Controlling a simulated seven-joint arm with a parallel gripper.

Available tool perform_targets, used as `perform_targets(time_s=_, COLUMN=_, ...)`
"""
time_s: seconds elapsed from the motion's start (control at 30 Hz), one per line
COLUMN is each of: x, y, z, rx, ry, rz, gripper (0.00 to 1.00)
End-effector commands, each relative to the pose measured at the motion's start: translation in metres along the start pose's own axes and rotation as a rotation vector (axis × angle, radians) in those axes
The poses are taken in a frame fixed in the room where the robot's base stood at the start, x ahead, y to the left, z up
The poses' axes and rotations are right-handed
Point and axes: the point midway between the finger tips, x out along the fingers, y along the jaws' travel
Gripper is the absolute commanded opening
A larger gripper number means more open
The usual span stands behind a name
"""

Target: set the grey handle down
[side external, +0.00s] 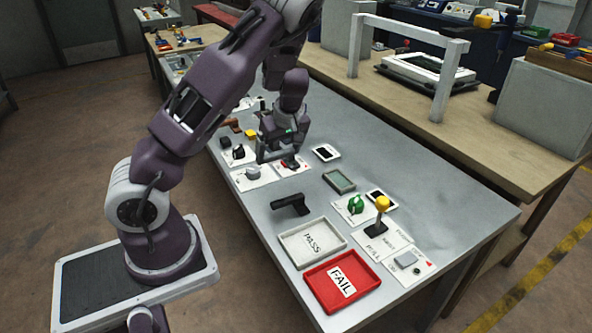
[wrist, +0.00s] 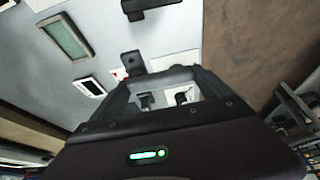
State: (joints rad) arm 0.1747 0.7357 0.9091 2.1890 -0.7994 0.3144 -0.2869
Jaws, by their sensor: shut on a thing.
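My gripper (side external: 282,138) is over the far part of the grey table, above the row of white cards. It is shut on the grey handle (side external: 262,149), which shows as a dark grey piece at the fingers. The fingers hide much of the handle. Whether it touches the table is hard to tell. Another dark handle (side external: 291,205) lies on the table near the trays; it also shows at the top of the wrist view (wrist: 150,7).
A white PASS tray (side external: 293,256) and a red FAIL tray (side external: 318,296) stand at the near end. A yellow-knobbed lever (side external: 382,205), a green knob (side external: 356,204) and a framed grey panel (side external: 339,181) lie to the right. Bare table lies around the dark handle.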

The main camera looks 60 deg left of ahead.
Motion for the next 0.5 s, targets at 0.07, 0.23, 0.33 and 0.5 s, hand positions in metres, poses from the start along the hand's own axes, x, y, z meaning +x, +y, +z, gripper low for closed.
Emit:
perform_targets(time_s=0.07, x=-0.003, y=0.028, z=0.000, rx=0.010, ry=0.008, rz=0.004, gripper=0.43)
perform_targets(time_s=0.23, x=-0.015, y=0.095, z=0.012, rx=0.012, ry=0.009, rz=0.005, gripper=0.43)
perform_targets(time_s=0.33, x=-0.024, y=0.124, z=0.023, rx=0.006, ry=0.007, rz=0.001, gripper=0.43)
perform_targets(time_s=0.5, x=-0.024, y=0.143, z=0.038, rx=-0.009, ry=0.003, rz=-0.007, gripper=0.43)
